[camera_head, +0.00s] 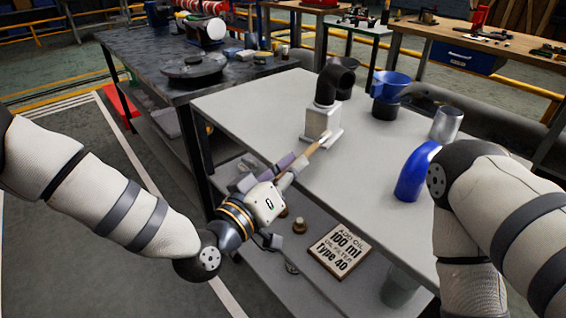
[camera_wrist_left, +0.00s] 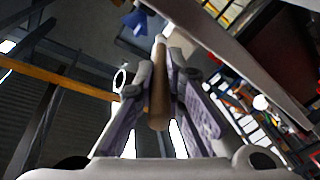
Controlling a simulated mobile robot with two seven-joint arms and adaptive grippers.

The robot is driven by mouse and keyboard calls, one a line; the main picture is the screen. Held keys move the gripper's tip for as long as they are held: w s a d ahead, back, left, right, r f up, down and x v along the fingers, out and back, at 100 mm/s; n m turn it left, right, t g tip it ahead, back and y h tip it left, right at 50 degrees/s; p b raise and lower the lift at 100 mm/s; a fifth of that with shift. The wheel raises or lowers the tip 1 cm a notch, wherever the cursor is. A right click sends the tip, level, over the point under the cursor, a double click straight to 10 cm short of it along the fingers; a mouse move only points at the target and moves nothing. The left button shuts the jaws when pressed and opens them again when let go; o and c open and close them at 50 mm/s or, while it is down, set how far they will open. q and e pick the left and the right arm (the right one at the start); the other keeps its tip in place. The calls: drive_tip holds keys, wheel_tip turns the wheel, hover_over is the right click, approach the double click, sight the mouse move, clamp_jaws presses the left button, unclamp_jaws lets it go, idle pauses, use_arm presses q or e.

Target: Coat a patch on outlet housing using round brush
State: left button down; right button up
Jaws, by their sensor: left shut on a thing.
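The outlet housing (camera_head: 321,121) appears to be the pale block with a black elbow pipe on top, upright on the light table. My left gripper (camera_head: 292,168) is at the near left table edge, shut on the wooden handle of the round brush (camera_head: 314,150). The brush points up and right, its tip close to the foot of the housing; I cannot tell whether it touches. In the left wrist view the brush handle (camera_wrist_left: 159,95) runs between the two fingers, and its tip is hard to make out. My right gripper is not in view.
A blue funnel-topped container (camera_head: 389,90), a metal cup (camera_head: 446,124) and a blue curved pipe (camera_head: 414,172) stand on the table (camera_head: 260,100). My right arm is beside the pipe. A sign (camera_head: 341,250) lies on the lower shelf. The table's left part is clear.

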use_arm(q)
drive_tip(key=shift+r, duration=0.55)
drive_tip(key=shift+w+a, duration=2.15)
drive_tip(key=shift+a, duration=0.4)
drive_tip(key=shift+s+d+r+p, duration=0.25)
drive_tip(key=shift+s+d+p, duration=0.1)
drive_tip(key=shift+s+d, duration=0.75)
drive_tip(key=shift+s+d+r+p, duration=0.25)
drive_tip(key=shift+s+d, duration=0.5)
drive_tip(key=shift+d, duration=0.5)
drive_tip(key=shift+s+d+f, duration=0.2)
drive_tip(key=shift+d, duration=0.05)
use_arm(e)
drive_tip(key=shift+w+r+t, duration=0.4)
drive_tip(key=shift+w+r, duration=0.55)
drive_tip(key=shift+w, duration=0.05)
